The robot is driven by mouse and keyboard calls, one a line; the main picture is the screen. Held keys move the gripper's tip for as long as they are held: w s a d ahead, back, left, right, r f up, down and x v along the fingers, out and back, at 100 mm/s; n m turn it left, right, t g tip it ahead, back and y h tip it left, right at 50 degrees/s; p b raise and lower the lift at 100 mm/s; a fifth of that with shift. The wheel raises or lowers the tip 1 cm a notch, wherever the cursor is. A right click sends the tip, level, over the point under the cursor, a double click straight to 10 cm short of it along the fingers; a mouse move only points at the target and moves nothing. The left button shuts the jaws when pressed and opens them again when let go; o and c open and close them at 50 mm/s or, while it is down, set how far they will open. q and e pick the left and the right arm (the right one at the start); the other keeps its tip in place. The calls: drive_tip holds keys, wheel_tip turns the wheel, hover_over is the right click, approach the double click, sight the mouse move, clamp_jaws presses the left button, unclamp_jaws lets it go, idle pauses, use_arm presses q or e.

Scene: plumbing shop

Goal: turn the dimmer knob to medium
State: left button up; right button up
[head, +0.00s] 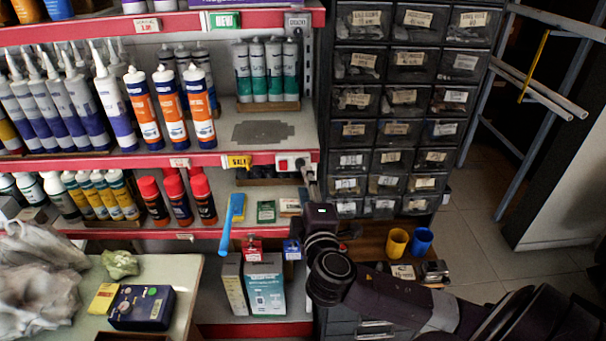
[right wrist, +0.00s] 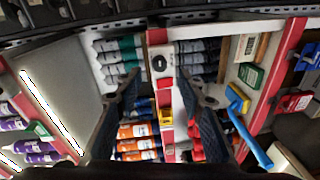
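The dimmer is a small white plate (head: 292,162) on the red shelf edge, with a red switch at its left. In the right wrist view its round black dimmer knob (right wrist: 159,62) shows, with the red switch (right wrist: 165,84) beside it. The knob's pointer is too small to read. My right gripper (head: 309,174) is just in front of the plate and partly covers its right side in the head view. In the right wrist view the right gripper's two fingers (right wrist: 162,90) are spread, with nothing between them; the knob shows beyond the tips. My left gripper is not in view.
Sealant tubes (head: 200,105) and spray cans (head: 203,198) stand on the shelves to the left. Small drawers (head: 407,93) rise to the right. A table with a dark blue box (head: 142,307) is front left.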

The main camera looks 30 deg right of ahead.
drive_tip(key=v, duration=0.5)
drive_tip(key=shift+s+a, duration=0.15)
drive_tip(key=shift+s, duration=0.1)
wheel_tip(320, 180, down, 26)
drive_tip(key=d+g+y, duration=0.2)
drive_tip(key=g, duration=0.3)
drive_tip(key=s+f+m+g+y, duration=0.1)
drive_tip(key=s+f, duration=0.1)
drive_tip(key=f, duration=0.4)
drive_tip(key=s+f+g+b, duration=0.1)
drive_tip(key=s+f, duration=0.2)
drive_tip(key=f, duration=0.3)
drive_tip(key=s+f+m+g+y, duration=0.1)
drive_tip(key=s+f, duration=0.1)
drive_tip(key=f, duration=0.3)
drive_tip(key=s+a+f+m+g+y, duration=0.2)
drive_tip(key=s+a+f+g, duration=0.15)
drive_tip(key=s+f, duration=1)
drive_tip(key=s+a+f+m+g, duration=0.1)
drive_tip(key=s+f, duration=0.4)
drive_tip(key=s, duration=0.5)
drive_tip(key=s+a+f+m+g+y+b, duration=0.1)
drive_tip(key=s+a+f+m+g, duration=0.1)
drive_tip(key=s+a+f, duration=0.4)
drive_tip(key=s+m, duration=0.1)
drive_tip(key=s, duration=0.3)
drive_tip(key=shift+s+a+m+y, duration=0.3)
